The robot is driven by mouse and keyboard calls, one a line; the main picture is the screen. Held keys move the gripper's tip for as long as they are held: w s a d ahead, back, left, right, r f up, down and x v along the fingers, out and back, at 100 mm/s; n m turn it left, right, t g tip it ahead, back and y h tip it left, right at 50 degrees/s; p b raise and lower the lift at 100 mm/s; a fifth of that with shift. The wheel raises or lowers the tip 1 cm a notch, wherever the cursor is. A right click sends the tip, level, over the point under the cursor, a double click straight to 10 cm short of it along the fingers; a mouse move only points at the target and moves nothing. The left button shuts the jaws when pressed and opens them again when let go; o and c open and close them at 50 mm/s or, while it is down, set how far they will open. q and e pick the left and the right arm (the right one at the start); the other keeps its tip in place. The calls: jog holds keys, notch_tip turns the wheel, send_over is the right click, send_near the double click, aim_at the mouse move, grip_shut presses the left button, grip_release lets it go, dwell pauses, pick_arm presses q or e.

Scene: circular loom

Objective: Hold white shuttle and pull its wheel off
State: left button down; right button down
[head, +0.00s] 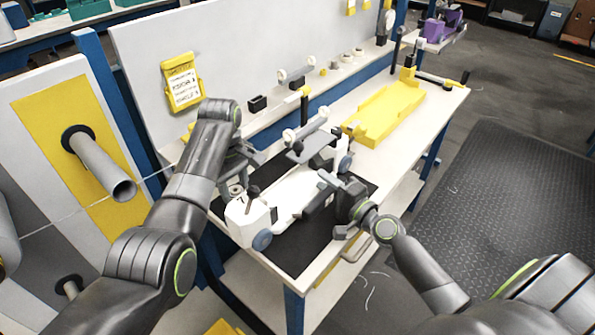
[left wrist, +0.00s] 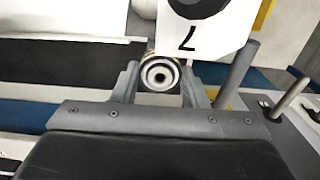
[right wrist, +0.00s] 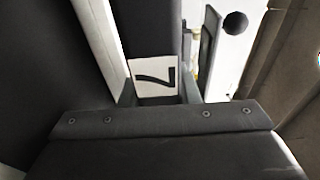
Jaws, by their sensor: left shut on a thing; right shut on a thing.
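The white shuttle (head: 290,193) lies on the black mat (head: 302,255) on the bench, with grey-blue wheels (head: 262,240) showing at its near side. My left gripper (head: 238,184) is at the shuttle's left end. In the left wrist view (left wrist: 161,84) it is shut on a small round wheel (left wrist: 160,75), just below a white face marked 7 (left wrist: 192,38). My right gripper (head: 322,190) is at the shuttle's right part. In the right wrist view (right wrist: 158,92) its fingers are shut on a shuttle part with a white face marked 7 (right wrist: 155,76). The contact is partly hidden in the head view.
A yellow tray (head: 388,112) lies further back on the bench. A roller on a stand (head: 305,130) rises behind the shuttle. A back panel (head: 225,55) with a yellow sign holder (head: 182,82) stands behind. A grey tube (head: 100,167) juts out at left. The floor at right is open.

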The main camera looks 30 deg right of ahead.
pick_arm(q)
jog(key=shift+r, duration=0.3)
jog(key=shift+r, duration=0.3)
jog(key=shift+r, duration=0.1)
jog(key=shift+r, duration=1.6)
jog(key=shift+r, duration=0.1)
notch_tip(320, 180, up, 5)
jog(key=shift+f, duration=0.1)
